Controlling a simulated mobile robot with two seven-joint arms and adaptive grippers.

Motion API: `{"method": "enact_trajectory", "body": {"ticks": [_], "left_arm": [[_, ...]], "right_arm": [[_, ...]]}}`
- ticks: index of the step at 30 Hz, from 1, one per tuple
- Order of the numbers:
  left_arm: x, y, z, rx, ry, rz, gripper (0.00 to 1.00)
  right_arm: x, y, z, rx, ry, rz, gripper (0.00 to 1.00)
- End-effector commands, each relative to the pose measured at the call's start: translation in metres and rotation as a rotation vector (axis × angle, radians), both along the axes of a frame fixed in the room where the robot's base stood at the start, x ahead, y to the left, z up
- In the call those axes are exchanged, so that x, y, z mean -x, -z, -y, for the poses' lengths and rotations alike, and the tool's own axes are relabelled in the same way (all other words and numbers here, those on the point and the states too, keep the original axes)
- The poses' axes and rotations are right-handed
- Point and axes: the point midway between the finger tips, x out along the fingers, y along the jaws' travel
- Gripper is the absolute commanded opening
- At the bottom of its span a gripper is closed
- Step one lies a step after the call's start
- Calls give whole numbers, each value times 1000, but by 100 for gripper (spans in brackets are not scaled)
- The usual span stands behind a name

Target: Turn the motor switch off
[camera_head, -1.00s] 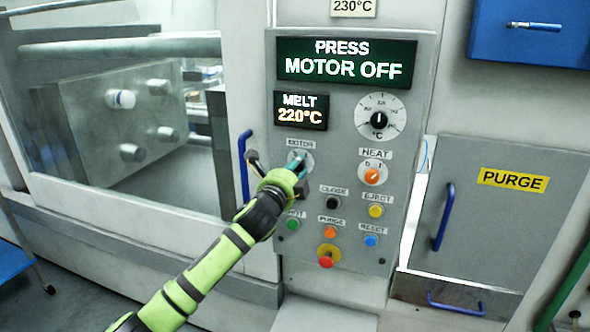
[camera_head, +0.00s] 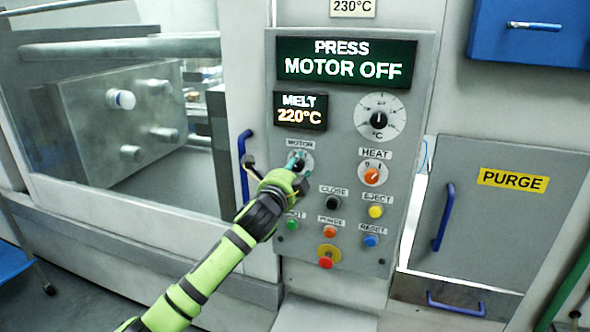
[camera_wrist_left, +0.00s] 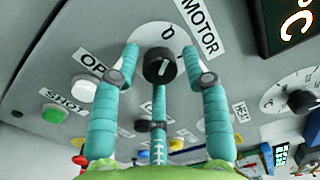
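The motor switch is a black round knob on a pale dial (camera_head: 300,161) under the MOTOR label on the grey control panel. In the left wrist view the black knob (camera_wrist_left: 160,66) is in the middle, with a 0 mark beside it. My left gripper (camera_head: 296,168) is at the knob, its teal fingers spread. In the wrist view the fingers stand on either side of the knob, with a third finger below it; gaps show at the sides, so it looks open. I cannot tell the pointer's direction. The display (camera_head: 346,64) reads "PRESS MOTOR OFF". My right gripper is out of view.
Close by on the panel are the heat knob (camera_head: 372,174), the black close button (camera_head: 333,203), the green shot button (camera_head: 293,224) and a red mushroom button (camera_head: 326,262). A blue door handle (camera_head: 243,165) stands just left of the gripper. The melt display (camera_head: 300,110) reads 220°C.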

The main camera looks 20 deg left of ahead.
Motion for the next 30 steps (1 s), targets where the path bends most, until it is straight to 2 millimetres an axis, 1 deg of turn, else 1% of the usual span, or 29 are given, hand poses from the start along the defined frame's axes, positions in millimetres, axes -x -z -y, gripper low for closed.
{"method": "enact_trajectory", "body": {"ticks": [10,14,17,27,30], "left_arm": [[1,0,-1,-3,-1,0,56],[8,0,-1,-3,0,2,56],[21,1,-2,-3,0,1,56],[84,3,-4,-3,1,0,56],[99,3,-4,-4,1,0,56]], "right_arm": [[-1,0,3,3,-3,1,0],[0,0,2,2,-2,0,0],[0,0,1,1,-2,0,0],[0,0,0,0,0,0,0],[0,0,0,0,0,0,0]]}}
